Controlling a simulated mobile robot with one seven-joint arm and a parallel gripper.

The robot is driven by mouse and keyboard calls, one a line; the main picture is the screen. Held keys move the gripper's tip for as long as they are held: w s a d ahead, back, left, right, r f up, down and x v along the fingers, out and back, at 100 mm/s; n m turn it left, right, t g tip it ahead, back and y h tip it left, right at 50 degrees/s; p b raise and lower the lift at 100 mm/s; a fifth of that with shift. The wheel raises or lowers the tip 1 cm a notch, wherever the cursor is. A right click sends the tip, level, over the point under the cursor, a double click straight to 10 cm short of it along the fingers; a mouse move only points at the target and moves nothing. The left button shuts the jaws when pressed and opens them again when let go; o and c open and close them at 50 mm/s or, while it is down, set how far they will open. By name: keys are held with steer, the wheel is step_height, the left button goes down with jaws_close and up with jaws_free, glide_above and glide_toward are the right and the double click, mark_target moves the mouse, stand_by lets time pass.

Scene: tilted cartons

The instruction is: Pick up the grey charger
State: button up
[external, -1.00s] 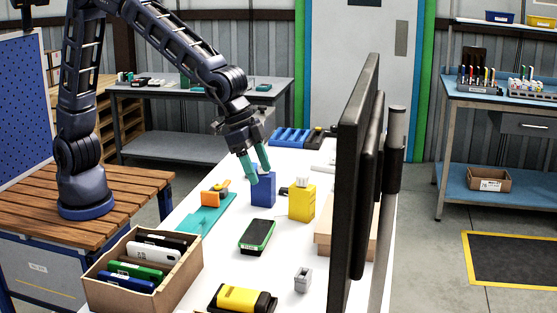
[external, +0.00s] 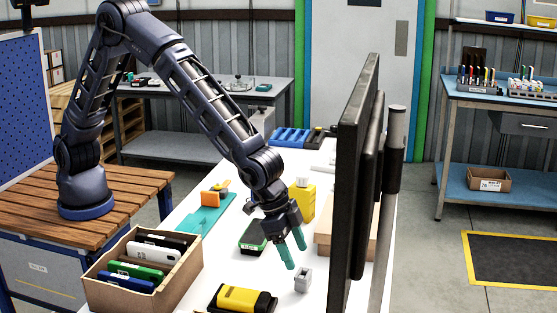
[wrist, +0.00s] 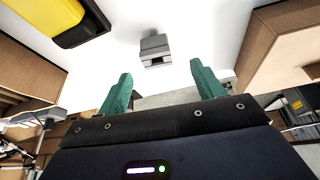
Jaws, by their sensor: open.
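The grey charger (external: 303,280) is a small block standing on the white table, near the foot of the black monitor. In the wrist view the charger (wrist: 154,48) lies ahead of the fingertips, roughly between their lines. My gripper (external: 296,257) is just above and behind it, pointing down, with its two green fingers apart. In the wrist view my gripper (wrist: 160,80) is open and nothing is between the fingers. The fingers do not touch the charger.
A yellow-and-black device (external: 241,299) lies left of the charger. A carton (external: 178,281) of upright devices stands further left. The monitor (external: 358,180) rises close on the right, with a cardboard box (external: 324,236) beside it. A green-and-black device (external: 250,238) lies behind my gripper.

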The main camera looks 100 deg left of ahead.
mark_target(303, 278)
steer(key=shift+d+x, duration=0.1)
steer(key=shift+x, duration=1.9)
steer(key=shift+d+x, duration=0.15)
steer(key=shift+x, duration=1.8)
steer(key=shift+s, duration=0.2)
steer(key=shift+c, duration=0.2)
steer(key=c, duration=1)
